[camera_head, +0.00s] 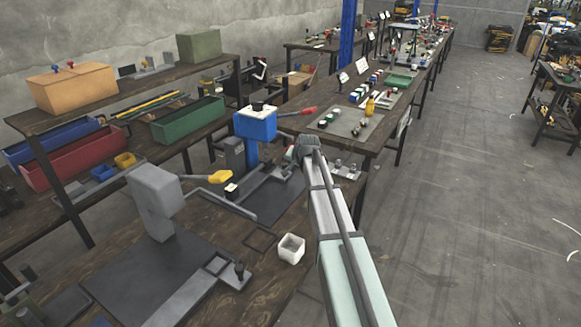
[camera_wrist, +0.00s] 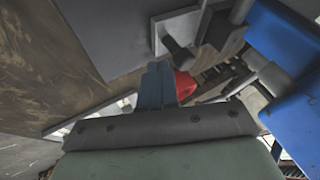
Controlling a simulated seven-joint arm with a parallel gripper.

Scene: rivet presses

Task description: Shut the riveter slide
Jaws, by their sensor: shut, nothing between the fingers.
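The blue riveter (camera_head: 256,125) stands mid-table in the head view, with a red-gripped lever pointing right. Its blue body (camera_wrist: 290,40) fills the right of the wrist view. A light grey slide (camera_wrist: 163,22) with a dark peg (camera_wrist: 178,50) shows at the top of the wrist view, lying on a dark base plate. My gripper (camera_wrist: 158,68) is shut and empty, with its fingertips just below the peg in the picture; whether they touch it I cannot tell. A red part (camera_wrist: 185,84) shows behind the fingers. In the head view my wrist hides the fingers and part of the slide.
A grey riveter (camera_head: 155,195) with a yellow-gripped lever and its own slide (camera_head: 190,298) stands nearer on the left. A white cup (camera_head: 291,248) stands at the table edge beside my arm. A shelf with bins (camera_head: 190,120) is behind. Open floor lies to the right.

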